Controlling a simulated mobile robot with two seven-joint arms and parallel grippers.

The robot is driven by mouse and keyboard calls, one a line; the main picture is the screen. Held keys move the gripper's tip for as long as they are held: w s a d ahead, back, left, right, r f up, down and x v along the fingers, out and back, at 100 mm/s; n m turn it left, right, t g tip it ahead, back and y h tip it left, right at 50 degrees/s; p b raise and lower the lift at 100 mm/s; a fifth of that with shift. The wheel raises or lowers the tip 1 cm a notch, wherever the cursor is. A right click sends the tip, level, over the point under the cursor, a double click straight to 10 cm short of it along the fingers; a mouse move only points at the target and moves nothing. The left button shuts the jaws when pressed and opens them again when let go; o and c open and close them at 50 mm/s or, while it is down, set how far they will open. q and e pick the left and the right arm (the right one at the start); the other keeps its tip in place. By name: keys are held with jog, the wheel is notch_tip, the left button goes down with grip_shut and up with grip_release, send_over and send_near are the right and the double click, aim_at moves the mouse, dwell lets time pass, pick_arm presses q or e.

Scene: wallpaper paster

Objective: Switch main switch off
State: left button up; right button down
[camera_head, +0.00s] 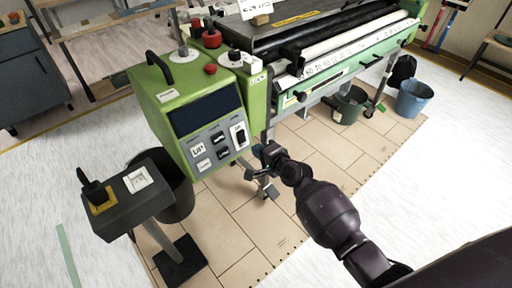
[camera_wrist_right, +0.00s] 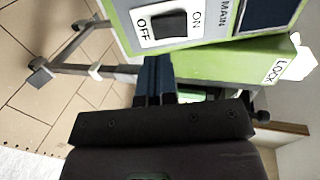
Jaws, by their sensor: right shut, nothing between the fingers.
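The green wallpaper paster machine (camera_head: 165,98) stands in the middle left of the head view. The main switch (camera_head: 240,136) is a black rocker on a white plate at the lower right of its front panel. In the right wrist view the main switch (camera_wrist_right: 171,24) shows large, with OFF on its left, ON on its right, and MAIN beside it. My right gripper (camera_head: 256,162) is shut and empty, just below and right of the switch in the head view. In the wrist view its blue-black fingertips (camera_wrist_right: 155,68) end close to the switch plate; contact cannot be told. My left gripper is out of view.
A dark pedestal with a yellow-based knob (camera_head: 138,205) stands in front left, beside a black bin (camera_head: 180,190). Buckets (camera_head: 412,98) stand at the right under and beside the rollers (camera_head: 345,45). Open tiled floor (camera_head: 245,235) lies in front of the machine.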

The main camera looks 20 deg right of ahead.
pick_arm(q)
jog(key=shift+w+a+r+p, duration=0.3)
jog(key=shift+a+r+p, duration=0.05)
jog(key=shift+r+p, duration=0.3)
pick_arm(e)
jog(key=v, duration=0.7)
jog(key=shift+s, duration=0.45)
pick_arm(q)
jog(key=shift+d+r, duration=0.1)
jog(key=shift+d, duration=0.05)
pick_arm(e)
jog(key=shift+d, duration=0.1)
pick_arm(q)
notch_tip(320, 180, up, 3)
jog(key=p, duration=0.4)
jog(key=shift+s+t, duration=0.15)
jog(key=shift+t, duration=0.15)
pick_arm(e)
jog(key=s+d+n+g+h, duration=0.1)
jog(key=s+n, duration=0.6)
jog(key=s, duration=0.7)
jog(key=s+d+n+g+h, duration=0.2)
jog(key=s+n, duration=0.6)
jog(key=s, duration=0.6)
jog(key=shift+s+d+f+h, duration=0.2)
jog(key=shift+d+f+h, duration=0.1)
jog(key=shift+d+h, duration=0.65)
